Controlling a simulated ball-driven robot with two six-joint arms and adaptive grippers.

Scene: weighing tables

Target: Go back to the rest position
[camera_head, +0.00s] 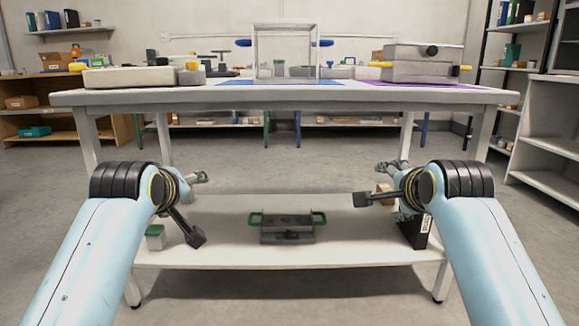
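My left gripper (190,198) is at the end of the arm from the left, in front of the table and below its top. My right gripper (384,184) is at the end of the arm from the right, at a similar height. Both arms are held roughly mirrored, apart from each other and from the table top. I see nothing held in either gripper. The wrists partly hide the fingers, so their opening is unclear.
The table (330,97) ahead bears a clear case (286,50), a flat pale device (143,77) and a grey box (423,62). Its lower shelf (230,256) holds a green-handled case (287,227) and a green-topped box (155,237). Shelving (555,145) stands right. Floor (260,165) behind is clear.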

